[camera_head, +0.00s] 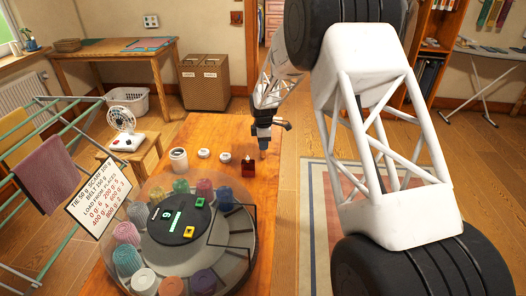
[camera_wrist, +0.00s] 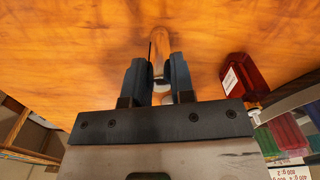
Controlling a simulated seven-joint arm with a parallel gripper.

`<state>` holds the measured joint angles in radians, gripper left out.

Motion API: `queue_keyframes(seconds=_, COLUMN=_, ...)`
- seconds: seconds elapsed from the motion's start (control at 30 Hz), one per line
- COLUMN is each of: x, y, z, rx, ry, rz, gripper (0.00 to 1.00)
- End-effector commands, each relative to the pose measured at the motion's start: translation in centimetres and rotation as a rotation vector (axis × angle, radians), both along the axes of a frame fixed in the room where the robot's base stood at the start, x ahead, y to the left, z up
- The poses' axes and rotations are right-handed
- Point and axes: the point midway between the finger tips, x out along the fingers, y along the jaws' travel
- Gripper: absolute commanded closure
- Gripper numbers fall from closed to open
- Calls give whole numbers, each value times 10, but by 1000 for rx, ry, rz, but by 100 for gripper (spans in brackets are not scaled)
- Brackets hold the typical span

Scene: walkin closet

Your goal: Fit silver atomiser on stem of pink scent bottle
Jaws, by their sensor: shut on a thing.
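My gripper (camera_head: 263,153) points down over the wooden table, just right of a small dark red glass bottle (camera_head: 248,168). No clearly pink scent bottle shows; this red one looks the likeliest match. In the wrist view the red bottle (camera_wrist: 236,82) lies to the right of my gripper (camera_wrist: 158,72), apart from it, with a pale label and a metallic neck. My fingers are shut on a small shiny rounded piece (camera_wrist: 159,45), seemingly the silver atomiser, which mirrors the orange wood. Its lower end and its height above the table are unclear.
A round carousel (camera_head: 236,240) with several coloured rolls and a dark central display fills the table's near part. A white jar (camera_head: 179,160) and two small round white pieces (camera_head: 203,154) stand left of the bottle. A printed sign (camera_head: 100,198) stands at the left.

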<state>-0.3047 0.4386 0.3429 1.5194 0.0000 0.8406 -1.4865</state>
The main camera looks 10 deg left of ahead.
Motion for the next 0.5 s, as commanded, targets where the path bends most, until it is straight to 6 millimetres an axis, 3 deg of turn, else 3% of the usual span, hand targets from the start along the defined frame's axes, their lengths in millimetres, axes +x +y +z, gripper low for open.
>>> queue_keyframes(seconds=0.5, x=0, y=0, z=11, rx=0, ry=0, rz=0, gripper=96)
